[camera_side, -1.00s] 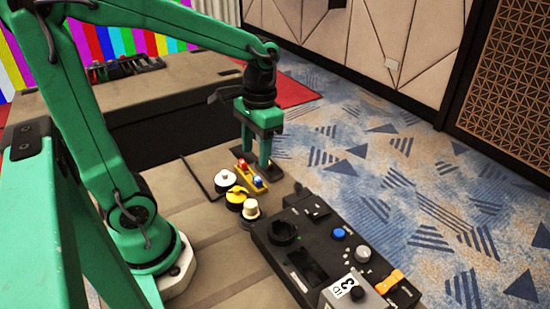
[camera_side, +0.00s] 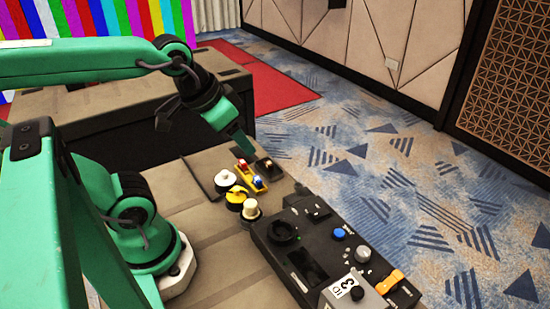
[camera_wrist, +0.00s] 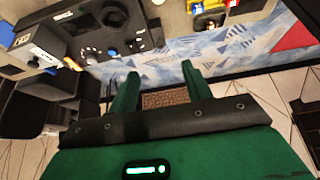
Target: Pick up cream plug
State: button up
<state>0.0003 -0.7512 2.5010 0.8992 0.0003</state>
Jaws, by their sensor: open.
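The cream plug (camera_side: 250,209) stands upright on a dark base on the brown table, between the yellow round piece and the black control panel. My gripper (camera_side: 243,146) is tilted above the far end of the table, up and behind the plug and clear of it. Its fingers point down and to the right. In the wrist view my gripper (camera_wrist: 160,82) has its two green fingers apart with nothing between them.
A white round piece (camera_side: 227,178), a yellow round piece (camera_side: 236,198) and a yellow holder with small coloured parts (camera_side: 250,175) stand close by. A small dark block (camera_side: 268,169) lies behind them. The black control panel (camera_side: 310,262) fills the right side.

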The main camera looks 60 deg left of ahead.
jog(key=shift+o, duration=0.4)
jog(key=m+g, duration=0.5)
jog(key=m, duration=1)
send_over(250, 202)
notch_tip(250, 202, down, 12)
jog(key=shift+f+m+g, duration=0.3)
jog(key=shift+f+m, duration=0.45)
jog(key=shift+m, duration=0.35)
jog(key=shift+f, duration=0.1)
jog(key=shift+f, duration=1.2)
jog(key=shift+f, duration=0.1)
